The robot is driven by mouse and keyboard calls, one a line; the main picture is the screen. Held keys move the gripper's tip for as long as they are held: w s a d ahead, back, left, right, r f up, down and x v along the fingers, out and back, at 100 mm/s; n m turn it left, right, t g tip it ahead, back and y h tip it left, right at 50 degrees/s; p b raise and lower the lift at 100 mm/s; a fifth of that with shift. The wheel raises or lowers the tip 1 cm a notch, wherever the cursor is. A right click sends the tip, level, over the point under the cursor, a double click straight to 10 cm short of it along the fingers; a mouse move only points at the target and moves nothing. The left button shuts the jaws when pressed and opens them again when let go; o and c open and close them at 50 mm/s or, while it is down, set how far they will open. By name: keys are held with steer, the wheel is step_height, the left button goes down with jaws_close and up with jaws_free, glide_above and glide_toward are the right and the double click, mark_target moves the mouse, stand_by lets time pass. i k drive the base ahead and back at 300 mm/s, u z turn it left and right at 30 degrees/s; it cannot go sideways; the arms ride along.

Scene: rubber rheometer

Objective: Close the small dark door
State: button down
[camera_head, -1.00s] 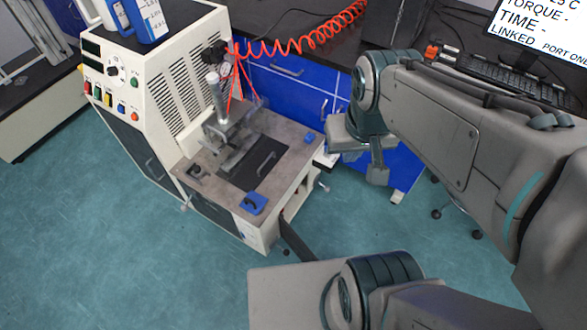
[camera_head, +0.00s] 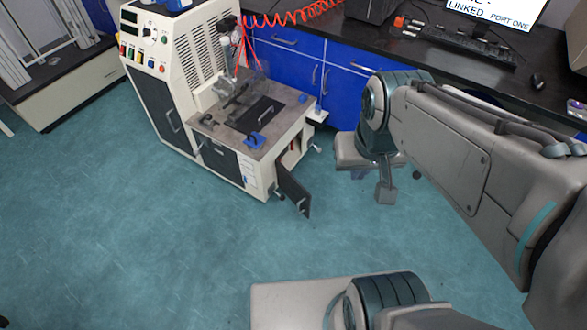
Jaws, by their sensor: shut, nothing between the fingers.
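The small dark door (camera_head: 292,190) stands open at the lower right side of the cream rheometer (camera_head: 179,75). It swings out toward the viewer over the floor, with a small pale handle near its free edge. Behind it the opening under the grey worktop (camera_head: 208,127) shows. My gripper (camera_head: 386,194) hangs below my bent arm, right of the machine. It looks shut and holds nothing visible. It is clear of the door, with a stretch of floor between them in the picture.
Blue cabinets (camera_head: 345,85) under a black bench run behind my arm. A blue-handled item (camera_head: 254,139) sits on the worktop. The teal floor in front of the door is free.

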mark_target(292, 188)
steer(key=u, duration=0.1)
steer(key=i, duration=0.85)
steer(key=u, duration=0.1)
steer(key=k, duration=0.2)
steer(key=u, duration=0.7)
steer(key=i, duration=0.35)
steer(key=z, duration=1.5)
